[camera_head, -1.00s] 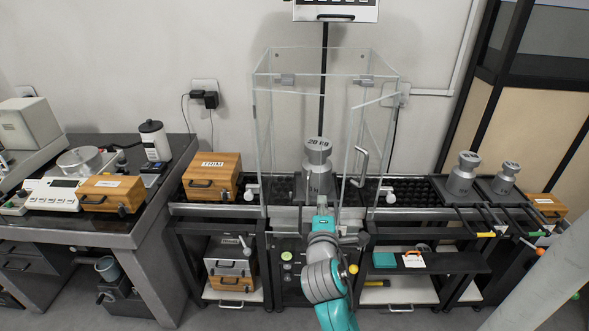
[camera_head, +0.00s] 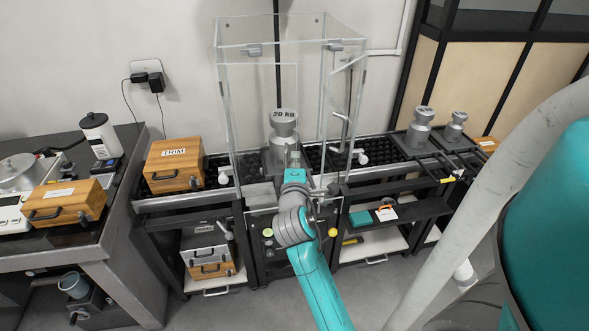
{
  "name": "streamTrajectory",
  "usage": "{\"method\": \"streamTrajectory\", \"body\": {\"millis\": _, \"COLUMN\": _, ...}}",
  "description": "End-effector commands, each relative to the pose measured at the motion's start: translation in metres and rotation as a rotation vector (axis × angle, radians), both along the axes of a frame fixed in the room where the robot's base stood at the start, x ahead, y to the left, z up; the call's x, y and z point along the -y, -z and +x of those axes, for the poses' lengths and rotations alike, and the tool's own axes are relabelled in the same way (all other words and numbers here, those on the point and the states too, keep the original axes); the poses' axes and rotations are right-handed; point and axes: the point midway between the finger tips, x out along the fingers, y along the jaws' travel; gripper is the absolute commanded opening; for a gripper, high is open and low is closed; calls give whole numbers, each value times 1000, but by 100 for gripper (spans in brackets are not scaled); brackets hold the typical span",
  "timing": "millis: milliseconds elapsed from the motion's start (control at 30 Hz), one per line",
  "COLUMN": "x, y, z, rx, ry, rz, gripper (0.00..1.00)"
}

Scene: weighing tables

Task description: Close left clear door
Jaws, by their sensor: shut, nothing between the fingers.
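A tall clear case (camera_head: 232,110) stands on the middle table, with metal clips along its top edge. Its clear panels overlap, so I cannot tell which edge is the left door or how far open it is. A curved handle (camera_head: 343,118) shows on a clear panel at the right side. A grey 20 KG weight (camera_head: 284,130) stands inside the case. My gripper (camera_head: 293,156) is shut and empty, low at the front of the case, in front of the weight's lower part. I cannot tell whether it touches a panel.
A white knob (camera_head: 223,178) stands left of the case and another (camera_head: 362,157) right. A wooden box (camera_head: 173,165) sits further left. Two grey weights (camera_head: 420,130) (camera_head: 454,127) stand at the right. A desk (camera_head: 100,243) is at far left. My arm covers the lower middle.

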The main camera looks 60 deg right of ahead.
Motion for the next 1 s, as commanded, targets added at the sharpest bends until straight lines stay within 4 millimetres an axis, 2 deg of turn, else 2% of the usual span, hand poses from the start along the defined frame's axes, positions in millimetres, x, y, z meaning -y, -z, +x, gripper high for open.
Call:
{"method": "streamTrajectory", "body": {"millis": 200, "x": 35, "y": -1, "z": 18, "rx": 1, "ry": 1, "rz": 0, "gripper": 0}}
{"method": "streamTrajectory", "body": {"millis": 400, "x": 54, "y": 0, "z": 29, "rx": 0, "ry": 0, "rz": -1, "gripper": 0}}
{"method": "streamTrajectory", "body": {"millis": 900, "x": 61, "y": 0, "z": 32, "rx": 0, "ry": -1, "rz": 0, "gripper": 0}}
{"method": "streamTrajectory", "body": {"millis": 1000, "x": 70, "y": 0, "z": 36, "rx": 1, "ry": 0, "rz": 0, "gripper": 0}}
